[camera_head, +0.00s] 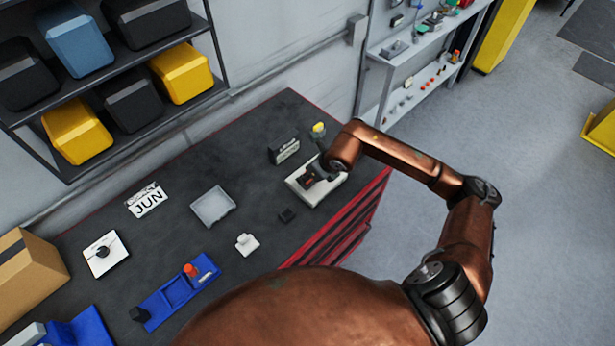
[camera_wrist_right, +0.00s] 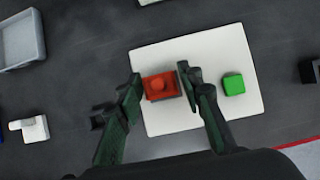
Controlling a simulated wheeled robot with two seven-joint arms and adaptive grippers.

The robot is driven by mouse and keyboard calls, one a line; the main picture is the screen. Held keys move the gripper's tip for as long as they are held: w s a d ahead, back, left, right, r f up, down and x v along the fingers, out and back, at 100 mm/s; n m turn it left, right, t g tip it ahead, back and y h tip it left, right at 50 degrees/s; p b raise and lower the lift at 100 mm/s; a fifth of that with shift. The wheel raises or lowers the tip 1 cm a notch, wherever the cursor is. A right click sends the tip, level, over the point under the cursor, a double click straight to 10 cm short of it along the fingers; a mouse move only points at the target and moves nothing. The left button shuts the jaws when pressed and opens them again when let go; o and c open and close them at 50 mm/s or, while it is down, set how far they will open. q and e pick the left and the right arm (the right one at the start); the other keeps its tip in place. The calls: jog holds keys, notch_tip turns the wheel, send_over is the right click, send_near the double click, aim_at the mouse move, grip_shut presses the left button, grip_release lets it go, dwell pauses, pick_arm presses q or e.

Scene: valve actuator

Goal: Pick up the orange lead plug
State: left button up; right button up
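An orange-red plug (camera_wrist_right: 160,88), a small block with a round knob on top, is on a white plate (camera_wrist_right: 165,52) in the right wrist view. My right gripper (camera_wrist_right: 162,84) is open, with one finger on each side of the plug. Gaps show beside it, and I cannot tell how far above the plate the fingertips are. In the head view my right gripper (camera_head: 314,177) is over the white plate (camera_head: 330,187) and largely hides what is on it. My left gripper is not in view.
A green block (camera_wrist_right: 233,84) sits on the plate, right of the fingers. A blue holder (camera_head: 178,292) with an orange-red knob (camera_head: 190,270) lies at lower left. A grey tray (camera_head: 213,206), small white part (camera_head: 247,243) and black upright box (camera_head: 284,150) stand on the dark bench.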

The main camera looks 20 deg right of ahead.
grip_shut()
jog(key=shift+r, duration=0.15)
jog(key=shift+w+r, duration=0.1)
jog(key=shift+r, duration=0.1)
notch_tip(320, 180, up, 2)
jog(key=shift+r+b, duration=0.1)
jog(key=shift+b, duration=0.75)
jog(key=s+d+r+b, duration=0.2)
jog(key=s+r+b, duration=0.2)
jog(key=s+r, duration=0.6)
jog(key=s, duration=0.4)
jog(key=shift+d, duration=0.25)
